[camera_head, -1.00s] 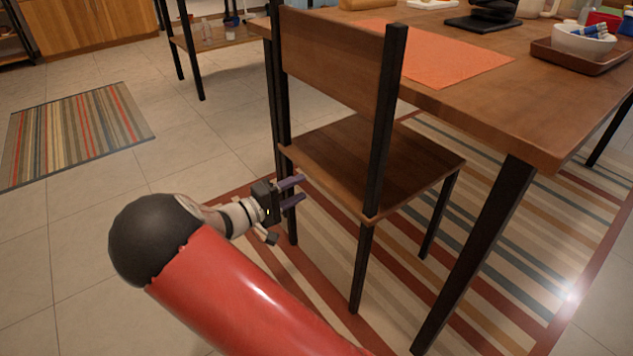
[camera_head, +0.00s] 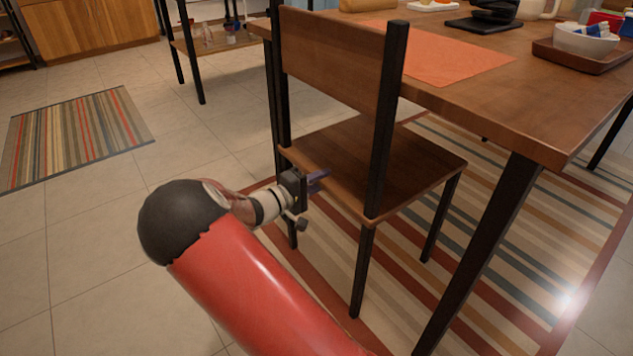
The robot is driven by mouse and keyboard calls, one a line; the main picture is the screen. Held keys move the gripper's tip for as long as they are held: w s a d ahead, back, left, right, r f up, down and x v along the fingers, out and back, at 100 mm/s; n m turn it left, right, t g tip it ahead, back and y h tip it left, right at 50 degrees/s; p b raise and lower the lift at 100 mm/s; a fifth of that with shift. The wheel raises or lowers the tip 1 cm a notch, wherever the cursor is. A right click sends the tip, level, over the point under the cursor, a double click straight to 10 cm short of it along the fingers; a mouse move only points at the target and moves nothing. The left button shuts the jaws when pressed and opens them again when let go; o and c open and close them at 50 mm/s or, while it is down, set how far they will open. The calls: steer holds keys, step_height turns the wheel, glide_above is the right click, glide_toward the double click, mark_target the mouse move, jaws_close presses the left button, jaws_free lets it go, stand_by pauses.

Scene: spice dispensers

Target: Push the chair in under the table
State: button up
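The chair (camera_head: 345,55) has a brown wooden back and seat and black legs. It stands upright at the table's near left side, its back towards me and the front of its seat partly under the tabletop. The wooden table (camera_head: 540,110) has black legs. My gripper (camera_head: 318,180) is at the rear edge of the chair seat, below the backrest and between the rear posts. Its purple fingers overlap the seat edge in the picture; I cannot tell whether they touch it. Whether the fingers are apart is unclear from this angle.
A striped rug (camera_head: 490,280) lies under the table and chair. A smaller striped mat (camera_head: 75,135) lies on the tiled floor at left. A low shelf (camera_head: 225,38) stands behind. An orange placemat (camera_head: 440,55) and a tray with a bowl (camera_head: 585,40) are on the table.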

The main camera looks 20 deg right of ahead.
jaws_close()
steer(key=shift+r, duration=0.3)
stand_by(0.9)
